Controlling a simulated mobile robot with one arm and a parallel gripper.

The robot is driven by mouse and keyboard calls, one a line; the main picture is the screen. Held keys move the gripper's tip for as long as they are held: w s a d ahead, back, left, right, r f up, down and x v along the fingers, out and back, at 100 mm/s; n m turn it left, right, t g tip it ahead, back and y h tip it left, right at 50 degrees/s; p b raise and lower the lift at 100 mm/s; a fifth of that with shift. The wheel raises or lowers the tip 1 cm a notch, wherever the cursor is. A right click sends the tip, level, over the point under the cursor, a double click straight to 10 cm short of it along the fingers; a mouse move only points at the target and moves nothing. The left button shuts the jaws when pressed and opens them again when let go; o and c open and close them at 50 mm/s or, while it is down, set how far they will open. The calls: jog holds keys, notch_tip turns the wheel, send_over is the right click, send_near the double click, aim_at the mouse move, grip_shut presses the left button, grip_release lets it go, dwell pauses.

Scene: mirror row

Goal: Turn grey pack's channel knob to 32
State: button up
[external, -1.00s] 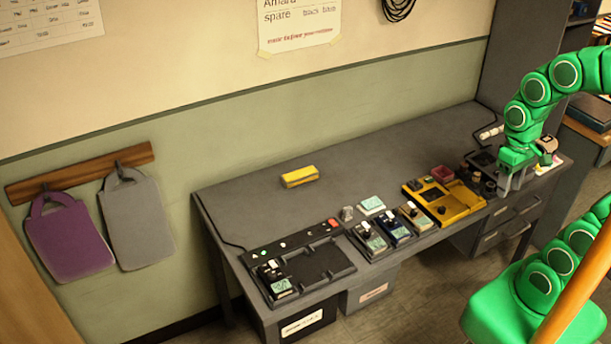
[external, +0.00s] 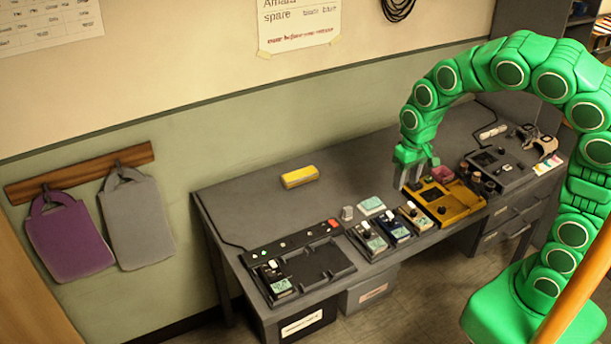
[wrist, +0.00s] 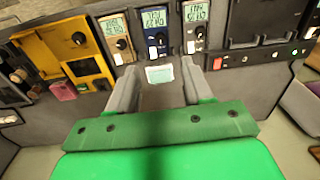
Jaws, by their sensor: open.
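The grey pack (external: 370,240) stands at the left end of a row of small packs on the bench, close to the black tray. In the wrist view the grey pack (wrist: 193,30) is at upper right of centre, with a lit display and a dark round knob (wrist: 200,32) beside a pale switch. The display's digits are too small to read. My gripper (external: 412,186) is open and empty above the bench, just behind the tan pack and yellow tray. In the wrist view its fingers (wrist: 160,70) are apart, below the row, touching nothing.
A blue pack (external: 396,230) and a tan pack (external: 416,216) stand beside the grey one. A pale card (external: 371,206) lies behind. The bench's back left is mostly clear.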

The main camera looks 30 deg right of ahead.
send_over(367, 232)
jog(key=shift+n, duration=0.3)
notch_tip(367, 232, down, 9)
jog(key=shift+r, duration=0.1)
jog(key=shift+f, duration=3.85)
grip_shut()
